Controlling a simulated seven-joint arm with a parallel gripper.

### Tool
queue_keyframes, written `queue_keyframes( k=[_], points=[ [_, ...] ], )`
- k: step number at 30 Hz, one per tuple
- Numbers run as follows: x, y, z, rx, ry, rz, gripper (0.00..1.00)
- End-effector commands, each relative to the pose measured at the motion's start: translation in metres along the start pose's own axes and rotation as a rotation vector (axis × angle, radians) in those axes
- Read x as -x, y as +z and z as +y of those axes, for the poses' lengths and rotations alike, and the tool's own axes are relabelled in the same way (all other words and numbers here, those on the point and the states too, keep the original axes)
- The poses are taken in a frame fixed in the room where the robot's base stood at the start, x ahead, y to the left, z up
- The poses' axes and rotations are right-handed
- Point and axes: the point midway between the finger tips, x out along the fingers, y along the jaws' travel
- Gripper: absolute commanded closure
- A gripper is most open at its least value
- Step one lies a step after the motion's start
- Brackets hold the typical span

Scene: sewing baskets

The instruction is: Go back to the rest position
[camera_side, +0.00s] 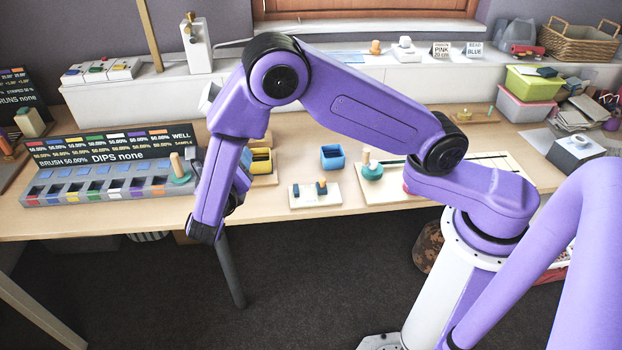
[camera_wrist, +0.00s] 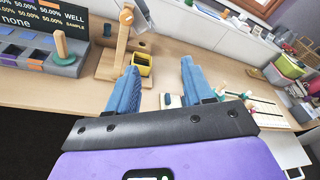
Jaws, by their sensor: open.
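My gripper (camera_wrist: 160,84) shows in the wrist view as two blue fingers spread apart with nothing between them. In the side view my arm is bent, with its last links hanging in front of the table's front edge; the fingers are mostly hidden behind them. A yellow container (camera_wrist: 142,64) is beyond the fingers in the wrist view, and partly hidden behind my arm in the side view (camera_side: 261,163). No rest position is marked in either view.
A grey rack of wells (camera_side: 100,188) with a display board (camera_side: 110,149) stands left of my arm. A blue container (camera_side: 332,157), a white block (camera_side: 315,195) and a wooden-handled teal tool (camera_side: 372,171) are on the table (camera_side: 285,222) to the right. Open floor lies in front.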

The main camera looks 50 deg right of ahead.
Motion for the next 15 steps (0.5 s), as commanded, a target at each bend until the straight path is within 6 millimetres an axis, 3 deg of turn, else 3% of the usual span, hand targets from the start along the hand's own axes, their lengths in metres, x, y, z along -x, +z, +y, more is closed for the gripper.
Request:
queue_keyframes(
  k=[1, 5, 15],
  points=[
    [-0.001, 0.002, -0.018, -0.079, 0.004, 0.065, 0.49],
    [0.001, -0.004, -0.058, -0.272, 0.001, 0.236, 0.49],
    [0.026, -0.043, -0.162, -0.765, -0.061, 0.704, 0.49]
  ],
)
